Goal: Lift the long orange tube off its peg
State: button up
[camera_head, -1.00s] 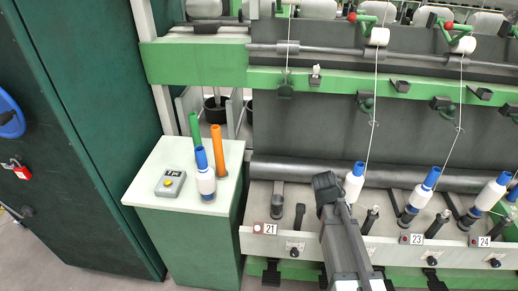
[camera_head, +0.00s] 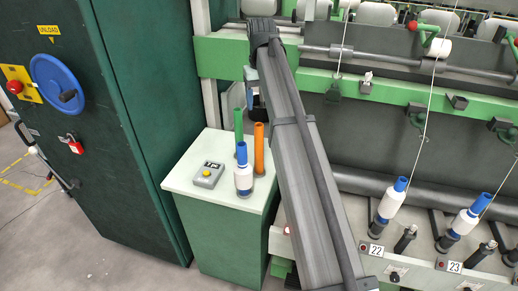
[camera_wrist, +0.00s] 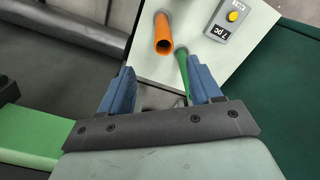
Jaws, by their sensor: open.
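The long orange tube (camera_head: 259,148) stands upright on the small cabinet's white top, at the right of the group. In the wrist view its open top end (camera_wrist: 164,46) faces the camera, beyond my fingertips and roughly between them. My gripper (camera_wrist: 160,88) is open and empty, with two blue fingers. The peg under the tube is hidden.
A green tube (camera_head: 239,128) stands close left of the orange one; it shows near my right finger in the wrist view (camera_wrist: 183,75). A blue-topped white bobbin (camera_head: 243,175) and a grey button box (camera_head: 208,174) share the cabinet top (camera_head: 190,160). The spinning frame (camera_head: 400,140) stands right, a dark green cabinet (camera_head: 135,120) left.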

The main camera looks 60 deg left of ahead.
aim_at(259, 135)
jog(key=shift+s+a+r, duration=0.2)
jog(key=shift+s, duration=0.05)
jog(key=shift+f, duration=0.25)
notch_tip(259, 135, down, 13)
jog(key=shift+d+f, duration=0.1)
jog(key=shift+d, duration=0.05)
jog(key=shift+c, duration=0.4)
grip_shut()
dwell(0.3)
